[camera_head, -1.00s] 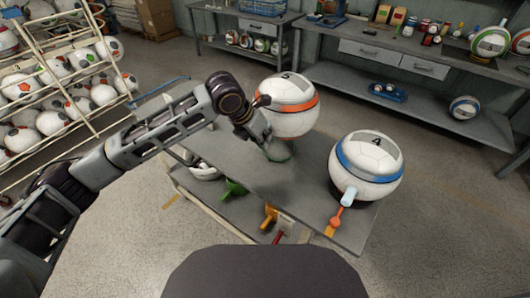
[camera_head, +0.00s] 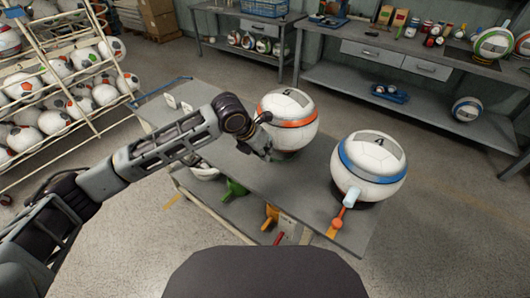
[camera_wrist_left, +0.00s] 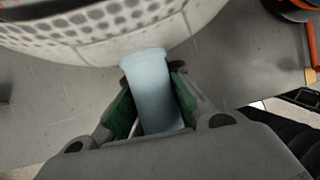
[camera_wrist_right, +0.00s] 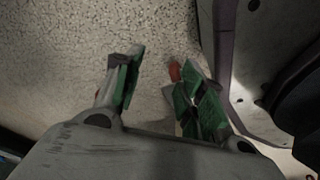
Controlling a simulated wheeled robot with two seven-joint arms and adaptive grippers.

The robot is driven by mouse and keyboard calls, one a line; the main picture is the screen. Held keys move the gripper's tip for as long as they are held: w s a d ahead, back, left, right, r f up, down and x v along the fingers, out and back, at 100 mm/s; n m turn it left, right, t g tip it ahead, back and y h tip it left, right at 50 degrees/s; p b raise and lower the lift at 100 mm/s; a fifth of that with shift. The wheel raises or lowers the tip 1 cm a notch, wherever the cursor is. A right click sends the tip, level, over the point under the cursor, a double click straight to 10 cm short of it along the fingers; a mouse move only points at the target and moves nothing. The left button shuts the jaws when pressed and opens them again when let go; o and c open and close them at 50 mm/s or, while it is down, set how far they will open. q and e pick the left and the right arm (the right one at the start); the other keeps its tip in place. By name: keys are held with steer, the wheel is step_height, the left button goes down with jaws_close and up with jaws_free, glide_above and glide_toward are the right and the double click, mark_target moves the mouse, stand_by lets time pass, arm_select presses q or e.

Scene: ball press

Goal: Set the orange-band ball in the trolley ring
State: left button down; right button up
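The orange-band ball (camera_head: 288,108), white with a dark number patch on top, is low over the trolley (camera_head: 240,165). It appears to sit at the trolley ring, which the ball and my gripper mostly hide. My left gripper (camera_head: 262,147) is at the ball's lower left side. In the left wrist view my left fingers (camera_wrist_left: 152,92) are around the ball's pale blue handle (camera_wrist_left: 152,75), and the ball's underside (camera_wrist_left: 95,28) fills the top. In the right wrist view my right gripper (camera_wrist_right: 158,75) is open and empty over speckled floor.
A blue-band ball (camera_head: 368,170) with a pale blue handle stands on the trolley's right end, beside an orange tool (camera_head: 338,218). A rack of balls (camera_head: 60,90) stands at left. Workbenches (camera_head: 400,75) line the back. The trolley top's front middle is clear.

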steer(key=shift+w+a+r, duration=0.2)
steer(key=shift+w, duration=0.15)
arm_select(q)
steer(key=shift+f, duration=0.2)
arm_select(e)
steer(key=shift+s+d+f, duration=0.1)
steer(key=shift+s+d, duration=0.05)
steer(key=shift+s, duration=0.1)
arm_select(q)
steer(key=c, duration=2.1)
jaws_free()
steer(key=shift+f, duration=0.15)
steer(key=o, duration=0.5)
arm_select(e)
steer(key=shift+s+d+f, duration=0.15)
steer(key=shift+s+d, duration=0.1)
steer(key=shift+d, duration=0.25)
steer(key=shift+w+a, duration=0.1)
